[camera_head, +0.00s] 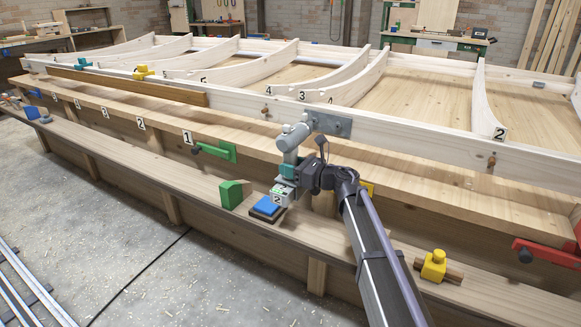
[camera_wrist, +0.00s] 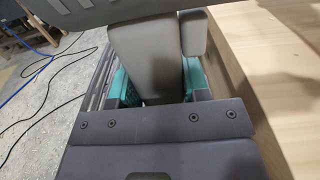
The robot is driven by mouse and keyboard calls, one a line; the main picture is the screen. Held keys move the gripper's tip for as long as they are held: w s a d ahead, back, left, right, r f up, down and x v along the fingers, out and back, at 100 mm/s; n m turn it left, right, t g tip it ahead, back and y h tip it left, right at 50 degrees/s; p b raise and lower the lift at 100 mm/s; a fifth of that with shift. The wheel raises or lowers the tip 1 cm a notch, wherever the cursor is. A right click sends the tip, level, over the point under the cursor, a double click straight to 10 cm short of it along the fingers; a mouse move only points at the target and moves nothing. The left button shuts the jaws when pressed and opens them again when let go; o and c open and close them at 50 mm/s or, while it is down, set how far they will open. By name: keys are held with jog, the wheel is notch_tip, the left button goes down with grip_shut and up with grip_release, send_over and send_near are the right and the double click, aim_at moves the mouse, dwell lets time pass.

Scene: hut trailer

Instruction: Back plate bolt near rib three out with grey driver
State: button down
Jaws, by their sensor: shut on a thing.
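My gripper (camera_head: 288,172), with teal fingers, is shut on the grey driver (camera_head: 294,138). In the wrist view the driver's grey grip (camera_wrist: 145,60) sits between the teal fingers (camera_wrist: 195,80).
A blue pad (camera_head: 266,206) and a green block (camera_head: 231,194) sit on the lower ledge, just below and left of the driver. A green clamp (camera_head: 215,151) is left. A yellow-knobbed piece (camera_head: 434,265) and red clamp (camera_head: 545,252) are right. Wooden rails run close behind my gripper.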

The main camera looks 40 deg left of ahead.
jog(key=shift+w, duration=0.6)
jog(key=shift+w+a, duration=0.1)
jog(key=shift+s, duration=0.6)
dwell(3.0)
jog(key=shift+s+d, duration=0.2)
jog(key=shift+s, duration=0.55)
jog(key=shift+s+d, duration=0.15)
jog(key=shift+s, duration=0.55)
jog(key=s+d, duration=0.3)
jog(key=d, duration=0.4)
jog(key=shift+d, duration=0.25)
